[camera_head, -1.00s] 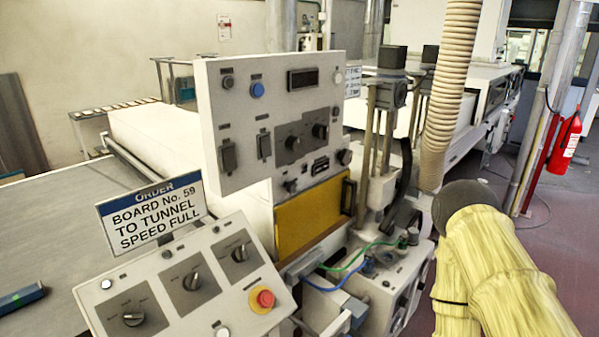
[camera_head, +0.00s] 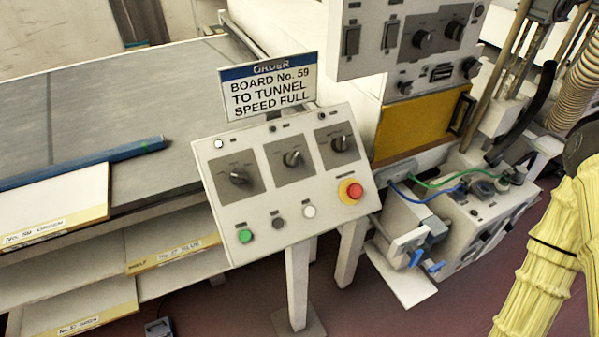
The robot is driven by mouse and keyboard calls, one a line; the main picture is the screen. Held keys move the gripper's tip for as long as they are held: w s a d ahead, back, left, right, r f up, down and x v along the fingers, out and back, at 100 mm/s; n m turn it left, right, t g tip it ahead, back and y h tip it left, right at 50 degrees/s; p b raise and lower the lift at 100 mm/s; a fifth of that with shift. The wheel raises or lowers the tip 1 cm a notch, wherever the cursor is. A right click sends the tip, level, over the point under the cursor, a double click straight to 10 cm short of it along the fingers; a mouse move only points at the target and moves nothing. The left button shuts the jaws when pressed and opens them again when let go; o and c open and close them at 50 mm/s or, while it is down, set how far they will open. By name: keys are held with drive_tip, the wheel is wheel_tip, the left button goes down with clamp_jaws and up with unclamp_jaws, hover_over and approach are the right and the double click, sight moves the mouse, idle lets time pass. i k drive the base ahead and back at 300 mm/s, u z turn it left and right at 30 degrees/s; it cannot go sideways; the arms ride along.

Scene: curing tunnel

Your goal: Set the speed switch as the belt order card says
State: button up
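The belt order card (camera_head: 269,87) stands at the back edge of the sloped control panel (camera_head: 269,215). It reads "ORDER, BOARD No. 59 TO TUNNEL SPEED FULL". The panel carries three dark rotary switches in a row: a left one (camera_head: 238,178), a middle one (camera_head: 292,159) and a right one (camera_head: 343,144). Their small labels are too blurred to read, so I cannot tell which is the speed switch. My arm, in a yellow cover, shows at the right edge, apart from the panel. My gripper is out of view.
A red emergency button (camera_head: 351,190) on a yellow base, a green button (camera_head: 245,235) and a white button (camera_head: 309,211) sit on the panel's front. Labelled boards (camera_head: 60,210) lie on shelves at left. A machine with blue and green hoses stands right of the panel.

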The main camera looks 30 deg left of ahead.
sight(238, 176)
drive_tip(key=k, duration=0.5)
drive_tip(key=z, duration=0.35)
drive_tip(key=i, duration=0.4)
drive_tip(key=z, duration=0.1)
drive_tip(key=k, duration=1.5)
drive_tip(key=u, duration=1.5)
